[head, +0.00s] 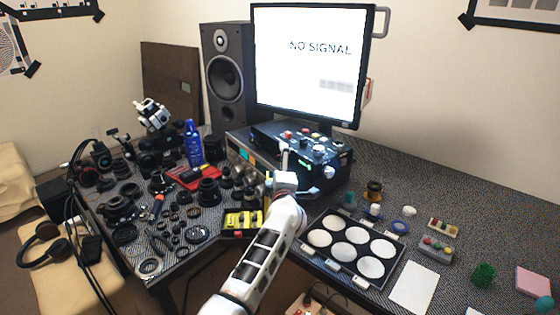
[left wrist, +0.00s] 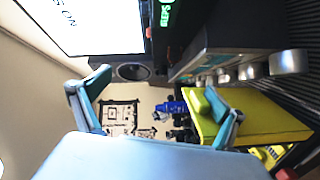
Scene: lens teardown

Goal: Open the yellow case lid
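The yellow case (head: 232,220), yellow with dark parts, lies near the front edge of the desk, left of my left arm. Part of it is hidden behind that arm. In the left wrist view a large yellow surface of the case (left wrist: 262,121) shows at the right, beside and partly behind one finger. In the head view the left gripper (head: 297,170) is above the desk, in front of the black control box. My right gripper is not in view.
The black control box (head: 325,155) stands behind the left gripper, below the monitor (head: 310,85). A tray of white discs (head: 350,244) lies to the right. Many lens parts (head: 120,207) crowd the left desk. A blue bottle (head: 193,145) stands behind the case.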

